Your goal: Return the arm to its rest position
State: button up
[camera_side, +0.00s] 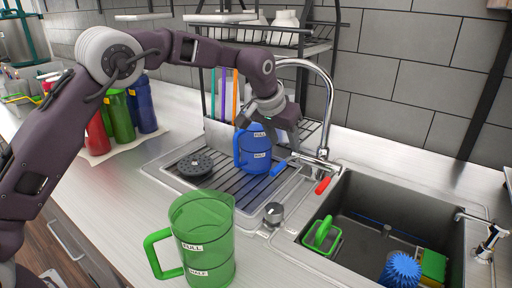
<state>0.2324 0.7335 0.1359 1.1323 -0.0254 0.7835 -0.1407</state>
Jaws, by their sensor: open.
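My arm reaches in from the left, and my gripper (268,128) is over the ribbed drainboard beside the sink. It is open, pointing down at the top of a blue cup (257,156) marked FULL and HALF. The fingers overlap the cup's upper part in this view; I cannot tell whether they touch it. The blue cup stands upright on the drainboard (208,196), its handle to the left. A larger-looking green cup (205,240), also marked FULL and HALF, stands upright on the counter in front, its handle to the left.
A black round strainer (195,165) lies left of the blue cup. The faucet (325,110) with a red-tipped lever rises close on the right. A dish rack (270,30) stands behind. The sink (365,215) holds brushes and a sponge.

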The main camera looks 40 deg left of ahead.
jog(key=shift+r, duration=0.1)
jog(key=s+a+r, duration=0.3)
jog(key=s+r, duration=0.3)
jog(key=s, duration=0.6)
jog(key=s+a+r, duration=0.3)
jog(key=s+r, duration=0.3)
jog(key=s, duration=0.5)
jog(key=s+a+f, duration=0.1)
jog(key=s+f, duration=0.2)
jog(key=s, duration=0.7)
jog(key=s+a+f, duration=0.1)
jog(key=s+f, duration=0.2)
jog(key=s, duration=0.8)
